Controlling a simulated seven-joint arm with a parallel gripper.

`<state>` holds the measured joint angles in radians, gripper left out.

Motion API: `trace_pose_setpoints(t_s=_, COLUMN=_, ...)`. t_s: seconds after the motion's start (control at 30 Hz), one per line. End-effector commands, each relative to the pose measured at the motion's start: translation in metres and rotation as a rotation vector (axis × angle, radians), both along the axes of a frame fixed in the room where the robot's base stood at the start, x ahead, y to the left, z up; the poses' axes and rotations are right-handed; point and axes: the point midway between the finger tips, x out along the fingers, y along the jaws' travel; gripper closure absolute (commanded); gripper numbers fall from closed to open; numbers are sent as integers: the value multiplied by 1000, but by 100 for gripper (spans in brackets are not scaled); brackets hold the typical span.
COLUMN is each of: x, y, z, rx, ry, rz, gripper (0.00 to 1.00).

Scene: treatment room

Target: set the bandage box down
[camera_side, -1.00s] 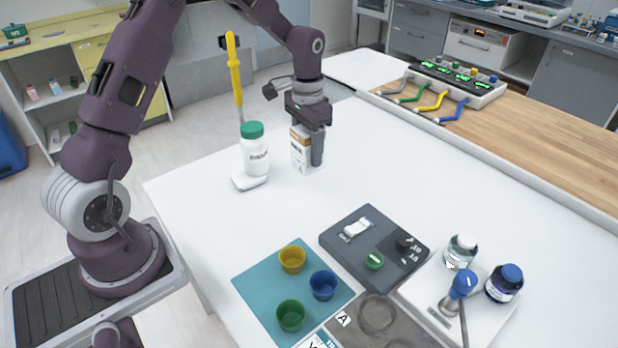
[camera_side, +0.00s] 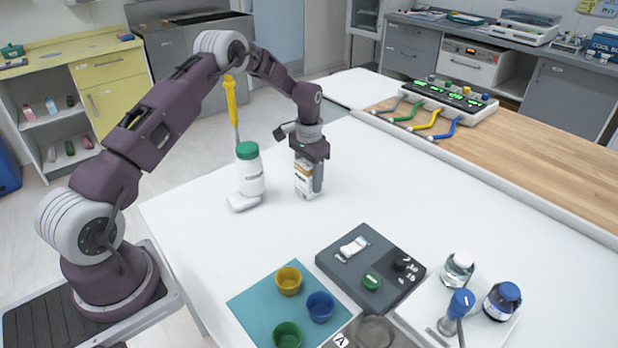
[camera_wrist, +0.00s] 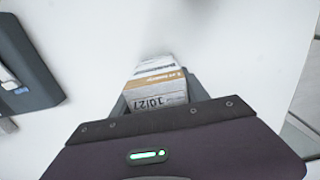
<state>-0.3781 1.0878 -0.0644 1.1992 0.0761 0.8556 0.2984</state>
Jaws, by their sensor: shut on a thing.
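The bandage box (camera_side: 304,181) is a white upright carton with orange-brown markings. My gripper (camera_side: 310,172) is shut on it from above, at the back of the white table (camera_side: 400,205). The box's lower end is at or very near the tabletop; I cannot tell whether it touches. In the wrist view the box (camera_wrist: 157,88) shows its printed end, with "10/27" on it, beyond the gripper's edge. The fingers hide part of the box.
A white bottle with a green cap (camera_side: 249,172) stands close left of the box, by a yellow-handled tool (camera_side: 231,100). A dark grey tray (camera_side: 337,270), a teal mat (camera_side: 254,312) with coloured cups and a white tray with bottles lie in front. Tabletop right of the box is clear.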

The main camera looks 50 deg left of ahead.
Motion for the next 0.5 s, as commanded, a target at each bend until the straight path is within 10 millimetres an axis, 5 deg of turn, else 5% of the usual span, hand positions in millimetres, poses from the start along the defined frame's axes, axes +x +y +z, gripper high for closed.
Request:
trace_pose_setpoints(t_s=0.2, x=0, y=0, z=-2, rx=0, ry=0, rz=0, gripper=90)
trace_pose_setpoints(t_s=0.23, x=0, y=0, z=-2, rx=0, ry=0, rz=0, gripper=44)
trace_pose_setpoints(t_s=0.33, x=0, y=0, z=-2, rx=0, ry=0, rz=0, gripper=26)
trace_pose_setpoints(t_s=0.5, x=0, y=0, z=-2, rx=0, ry=0, rz=0, gripper=26)
